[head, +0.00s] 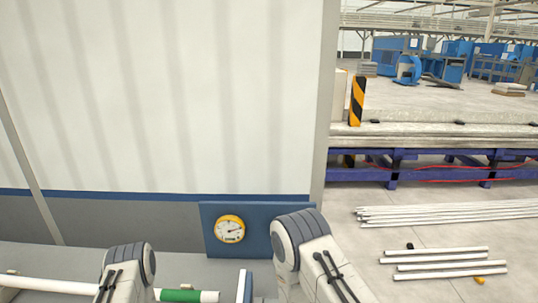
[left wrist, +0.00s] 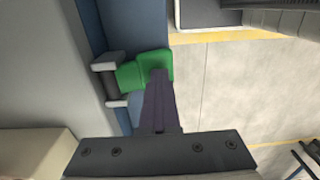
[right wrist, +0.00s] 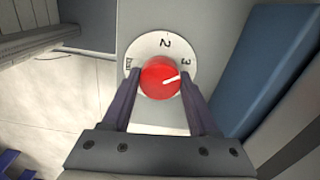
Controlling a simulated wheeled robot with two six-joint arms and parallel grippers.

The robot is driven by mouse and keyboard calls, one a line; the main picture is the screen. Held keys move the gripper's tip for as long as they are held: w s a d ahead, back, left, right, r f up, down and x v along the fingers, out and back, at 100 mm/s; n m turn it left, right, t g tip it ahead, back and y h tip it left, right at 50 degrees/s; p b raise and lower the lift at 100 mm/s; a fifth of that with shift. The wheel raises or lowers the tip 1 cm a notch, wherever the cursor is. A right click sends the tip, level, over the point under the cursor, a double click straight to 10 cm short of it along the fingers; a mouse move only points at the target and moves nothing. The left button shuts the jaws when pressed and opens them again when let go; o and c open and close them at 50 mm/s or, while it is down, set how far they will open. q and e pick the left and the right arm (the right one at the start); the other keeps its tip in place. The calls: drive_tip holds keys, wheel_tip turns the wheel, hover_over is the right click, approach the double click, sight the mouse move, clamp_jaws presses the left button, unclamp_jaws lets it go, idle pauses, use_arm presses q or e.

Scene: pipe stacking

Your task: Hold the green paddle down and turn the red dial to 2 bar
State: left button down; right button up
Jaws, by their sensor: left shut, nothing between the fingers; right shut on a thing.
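The green paddle (left wrist: 128,75) shows in the left wrist view, held in a grey bracket on a blue edge. My left gripper (left wrist: 158,73) is shut and empty, its fingertips over the paddle's right end; I cannot tell how far the paddle is pressed. The red dial (right wrist: 160,76) shows in the right wrist view on a white scale disc (right wrist: 150,45) marked 2, 3 and bar. Its white pointer line points right, slightly up, just below the 3. My right gripper (right wrist: 161,82) is shut on the dial, a finger on each side. Both grippers are hidden in the head view.
A yellow-rimmed gauge (head: 230,229) sits on a blue panel (head: 258,213), its needle pointing right. A white pipe with a green band (head: 180,296) lies at the bottom. Several loose white pipes (head: 445,262) lie on the floor at right. A tall pale wall stands behind the gauge.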

use_arm(q)
drive_tip(key=shift+w+f, duration=0.1)
drive_tip(key=shift+f, duration=0.05)
use_arm(e)
drive_tip(key=shift+w+a+n, duration=0.1)
drive_tip(key=shift+w+n, duration=0.05)
drive_tip(key=shift+n, duration=0.55)
drive_tip(key=shift+w+n, duration=0.15)
drive_tip(key=shift+n, duration=0.55)
drive_tip(key=n, duration=0.2)
drive_tip(key=shift+n, duration=0.4)
drive_tip(key=shift+w+n, duration=0.1)
drive_tip(key=shift+n, duration=0.2)
drive_tip(key=shift+r, duration=0.1)
use_arm(q)
drive_tip(key=shift+w, duration=0.1)
use_arm(e)
drive_tip(key=n, duration=0.3)
drive_tip(key=shift+n, duration=0.3)
